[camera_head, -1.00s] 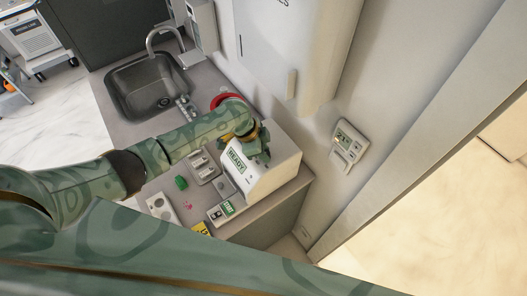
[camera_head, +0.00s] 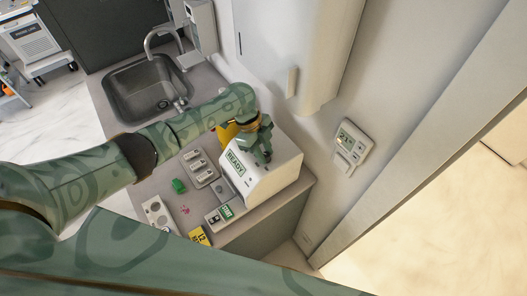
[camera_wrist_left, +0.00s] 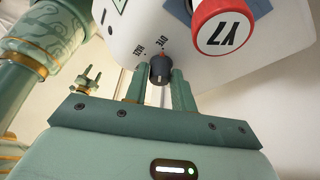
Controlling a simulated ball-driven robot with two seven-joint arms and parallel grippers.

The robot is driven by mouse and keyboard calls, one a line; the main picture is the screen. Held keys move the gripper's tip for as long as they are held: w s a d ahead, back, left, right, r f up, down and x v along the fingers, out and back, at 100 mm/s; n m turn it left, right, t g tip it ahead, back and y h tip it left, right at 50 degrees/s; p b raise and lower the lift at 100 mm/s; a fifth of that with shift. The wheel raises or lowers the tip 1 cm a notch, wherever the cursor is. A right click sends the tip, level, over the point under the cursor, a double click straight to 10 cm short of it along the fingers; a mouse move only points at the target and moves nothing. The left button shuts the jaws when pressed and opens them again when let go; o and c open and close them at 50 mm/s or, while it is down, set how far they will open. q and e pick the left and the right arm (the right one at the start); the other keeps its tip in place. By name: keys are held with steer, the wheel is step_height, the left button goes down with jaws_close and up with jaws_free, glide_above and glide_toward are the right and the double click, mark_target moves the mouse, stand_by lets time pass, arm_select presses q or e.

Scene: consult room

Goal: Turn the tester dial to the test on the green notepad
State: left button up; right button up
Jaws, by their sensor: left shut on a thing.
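The tester (camera_head: 280,177) is a white box with a green READY display (camera_head: 236,162), at the counter's right end. In the left wrist view its dial (camera_wrist_left: 160,72) is a small black knob with a red mark at its far end, near the labels DYE and HAZE. My left gripper (camera_wrist_left: 158,88) has a finger on either side of the knob and is shut on it; in the head view this gripper (camera_head: 259,150) covers the dial. At left in the wrist view a small green two-pronged part may be my right gripper (camera_wrist_left: 88,80).
A wall panel (camera_head: 351,146) is at right.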

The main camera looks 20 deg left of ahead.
arm_select(q)
steer(key=shift+s+d+f, duration=0.1)
steer(key=shift+s+f, duration=0.05)
steer(key=o, duration=0.9)
steer(key=shift+o, duration=0.4)
steer(key=shift+d, duration=0.1)
steer(key=shift+w+a+r, duration=0.2)
steer(key=shift+a+r, duration=0.1)
steer(key=shift+r, duration=0.25)
steer(key=v, duration=1.5)
steer(key=shift+p, duration=0.3)
steer(key=shift+d+r, duration=0.1)
